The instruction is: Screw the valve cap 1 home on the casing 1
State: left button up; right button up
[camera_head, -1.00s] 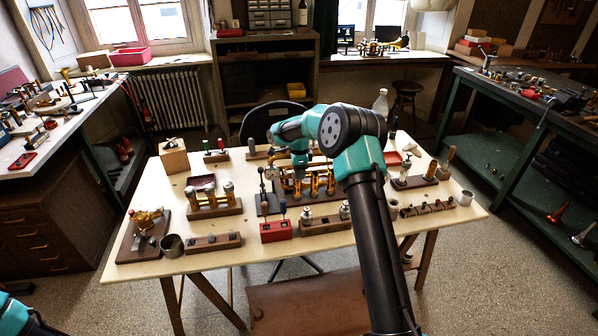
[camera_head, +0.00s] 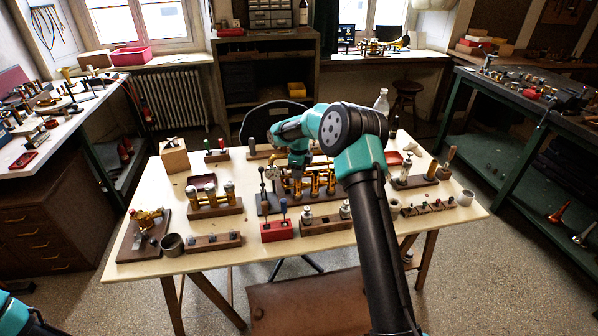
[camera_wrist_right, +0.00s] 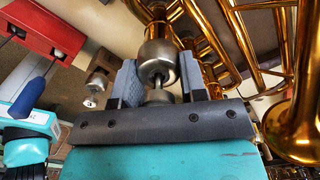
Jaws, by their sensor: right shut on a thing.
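My right gripper (camera_head: 297,172) is over the brass valve block at the middle of the table. In the right wrist view, the right gripper (camera_wrist_right: 160,78) is shut on the silver valve cap 1 (camera_wrist_right: 158,56), a rounded cap with a small stem, between its two grey fingers. The cap lines up with the end of a brass tube, apparently casing 1 (camera_wrist_right: 150,12), and looks to meet it; how far it is seated cannot be told. In the head view the gripper hides the cap. Brass casings (camera_head: 315,184) stand beside it. My left gripper is out of view.
A rack with brass valves (camera_head: 213,206) stands left. A metal cup (camera_head: 172,245) is at the front left.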

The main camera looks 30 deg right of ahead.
jog(key=m, duration=0.4)
jog(key=shift+r, duration=0.1)
jog(key=o, duration=0.8)
jog(key=shift+d, duration=0.1)
jog(key=o, duration=0.3)
notch_tip(320, 180, up, 17)
jog(key=shift+r, duration=0.15)
jog(key=shift+o, duration=0.3)
jog(key=shift+s, duration=0.1)
